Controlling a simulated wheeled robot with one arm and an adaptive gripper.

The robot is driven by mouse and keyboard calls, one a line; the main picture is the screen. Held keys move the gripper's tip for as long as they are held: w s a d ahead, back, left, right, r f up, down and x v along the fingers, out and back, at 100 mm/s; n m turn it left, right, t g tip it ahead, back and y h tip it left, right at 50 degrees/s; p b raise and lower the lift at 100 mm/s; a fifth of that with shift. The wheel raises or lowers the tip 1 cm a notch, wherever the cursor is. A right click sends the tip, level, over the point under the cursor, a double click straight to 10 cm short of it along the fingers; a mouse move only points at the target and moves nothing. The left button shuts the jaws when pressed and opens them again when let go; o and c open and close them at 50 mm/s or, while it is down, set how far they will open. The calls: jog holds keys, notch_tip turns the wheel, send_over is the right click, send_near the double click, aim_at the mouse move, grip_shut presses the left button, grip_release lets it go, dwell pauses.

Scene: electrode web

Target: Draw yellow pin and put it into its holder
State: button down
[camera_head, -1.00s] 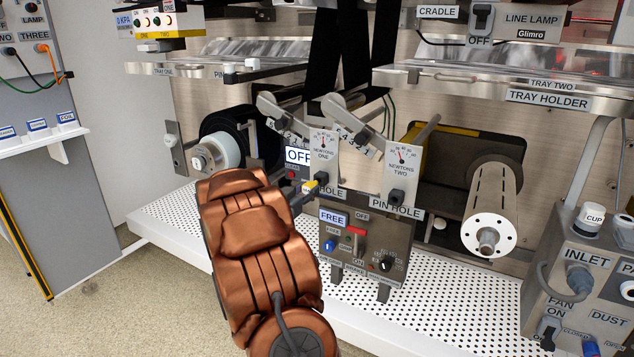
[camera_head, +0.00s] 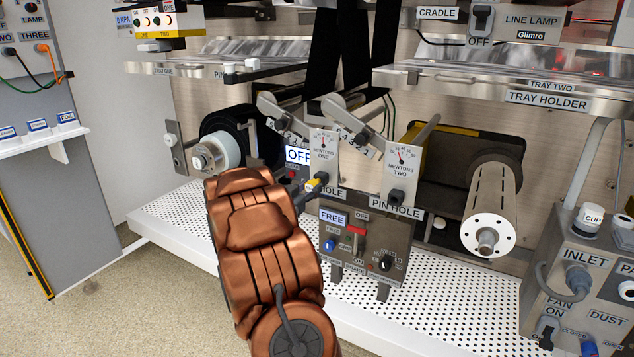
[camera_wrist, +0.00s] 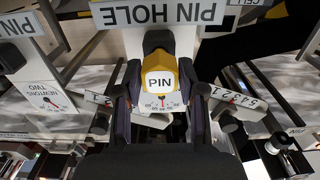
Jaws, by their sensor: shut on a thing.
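The yellow pin (camera_head: 313,185) is at the lower part of the NEWTONS ONE gauge plate (camera_head: 323,146), beside a PIN HOLE label that my arm partly covers. In the wrist view the yellow pin (camera_wrist: 160,84) shows its PIN label between the two dark fingers of my gripper (camera_wrist: 163,100). My gripper (camera_head: 310,187) is shut on it. A dark block (camera_wrist: 158,42) sits directly behind the yellow head, under the PIN HOLE label. I cannot tell how deep the pin sits. A partly hidden label starting with PIN (camera_head: 219,74) is on the tray one edge; no holder is clearly visible.
The NEWTONS TWO plate (camera_head: 401,165) stands to the right with a dark knob. A control box (camera_head: 362,240) with a red switch is below. Rollers (camera_head: 491,205) and a white spool (camera_head: 222,150) flank the plates. Tray two (camera_head: 500,80) juts out above right.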

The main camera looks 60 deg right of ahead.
jog(key=shift+d+r+p, duration=0.1)
jog(key=shift+d+p, duration=0.4)
jog(key=shift+d, duration=0.65)
dwell(0.6)
jog(key=c, duration=0.6)
grip_release()
jog(key=a+p, duration=0.1)
jog(key=a, duration=0.8)
jog(key=shift+s, duration=0.15)
dwell(0.7)
